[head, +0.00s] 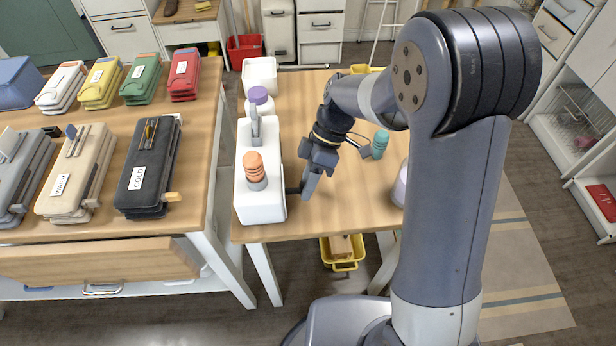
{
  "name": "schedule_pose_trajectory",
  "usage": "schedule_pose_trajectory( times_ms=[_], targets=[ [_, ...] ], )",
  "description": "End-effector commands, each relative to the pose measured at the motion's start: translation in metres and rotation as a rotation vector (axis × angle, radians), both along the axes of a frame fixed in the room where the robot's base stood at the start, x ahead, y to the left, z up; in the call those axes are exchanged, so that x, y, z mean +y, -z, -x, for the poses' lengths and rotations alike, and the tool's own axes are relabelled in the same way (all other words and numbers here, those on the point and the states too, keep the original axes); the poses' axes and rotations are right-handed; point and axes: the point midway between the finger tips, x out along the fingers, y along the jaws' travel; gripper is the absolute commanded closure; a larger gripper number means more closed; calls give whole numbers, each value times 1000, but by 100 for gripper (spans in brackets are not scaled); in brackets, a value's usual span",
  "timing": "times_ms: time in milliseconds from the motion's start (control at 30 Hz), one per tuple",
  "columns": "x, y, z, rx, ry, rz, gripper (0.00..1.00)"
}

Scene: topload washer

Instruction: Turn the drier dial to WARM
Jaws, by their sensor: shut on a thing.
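A white box-shaped unit (259,207) stands near the left edge of the middle wooden table, with an orange ribbed knob (254,167) and a grey lever (255,124) on top. My gripper (306,186) is low at the unit's right side, pointing down. It is shut on a small dark knob-like part (291,189) that meets this side. I cannot make out a dial face, a pointer or a WARM mark on the unit, so the dial's setting cannot be told.
A teal ribbed piece (379,144) and a pale purple-topped item (401,184) stand right of my gripper, partly behind my arm. The left table holds folded stacks, including a black one (148,170) labelled COLD. A yellow bin (343,262) is under the middle table.

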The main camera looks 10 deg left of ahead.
Motion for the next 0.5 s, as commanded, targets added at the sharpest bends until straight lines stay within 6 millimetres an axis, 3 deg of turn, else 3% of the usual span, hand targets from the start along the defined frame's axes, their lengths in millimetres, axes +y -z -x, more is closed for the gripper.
schedule_pose_trajectory(
  times_ms=[500],
  targets=[
    [2, 6, -7, 478, 1, 114, 92]
  ],
)
